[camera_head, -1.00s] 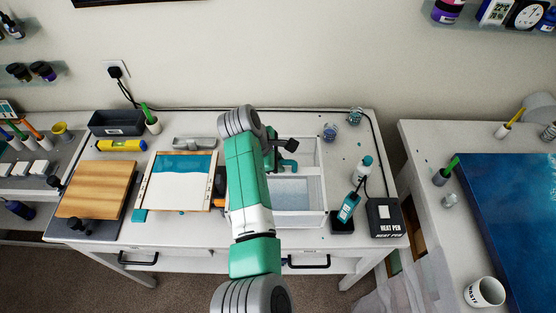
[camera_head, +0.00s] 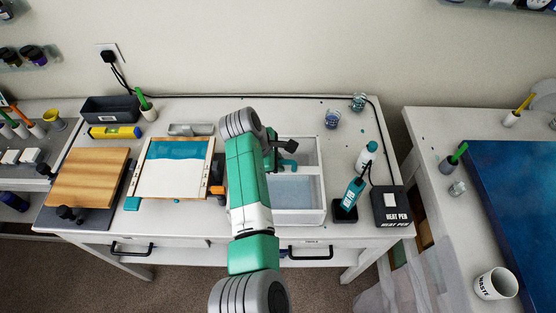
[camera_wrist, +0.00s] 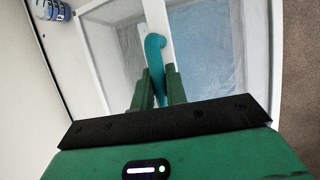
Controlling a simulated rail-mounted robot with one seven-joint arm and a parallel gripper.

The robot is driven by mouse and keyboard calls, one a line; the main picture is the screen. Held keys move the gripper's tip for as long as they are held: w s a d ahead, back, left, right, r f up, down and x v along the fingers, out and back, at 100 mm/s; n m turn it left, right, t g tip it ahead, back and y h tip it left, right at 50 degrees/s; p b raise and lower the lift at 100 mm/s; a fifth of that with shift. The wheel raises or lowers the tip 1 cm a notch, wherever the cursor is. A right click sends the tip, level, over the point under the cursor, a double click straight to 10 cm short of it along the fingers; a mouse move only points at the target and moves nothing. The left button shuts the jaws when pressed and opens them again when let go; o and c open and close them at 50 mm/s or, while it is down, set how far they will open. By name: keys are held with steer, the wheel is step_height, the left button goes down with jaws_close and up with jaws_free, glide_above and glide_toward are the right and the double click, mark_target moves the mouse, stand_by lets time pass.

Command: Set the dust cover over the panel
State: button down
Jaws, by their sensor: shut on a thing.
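The dust cover (camera_head: 319,187) is a white-framed box with clear, hazy panes and a teal handle (camera_head: 287,162) on top. My gripper (camera_head: 272,158) is shut on the handle. The wrist view shows the fingers (camera_wrist: 161,88) closed about the teal handle (camera_wrist: 154,50), with the cover's panes on both sides. My arm hides the cover's left part. I cannot tell whether its lower rim touches the table. The panel (camera_head: 172,178), white with a teal band along its far edge, lies in a wooden frame left of my arm. It is uncovered.
A heat pen in its stand (camera_head: 347,206) and its control box (camera_head: 392,205) stand right of the cover, with a white bottle (camera_head: 366,157) behind. Jars (camera_head: 332,119) stand at the back. A wooden board (camera_head: 88,178) lies left of the panel. A grey tray (camera_head: 110,109) stands behind.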

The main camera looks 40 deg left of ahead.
steer(key=c, duration=1.3)
jaws_free()
steer(key=shift+f, duration=0.1)
steer(key=shift+c, duration=0.2)
steer(key=v, duration=0.7)
steer(key=shift+s+r, duration=0.2)
steer(key=shift+r, duration=0.15)
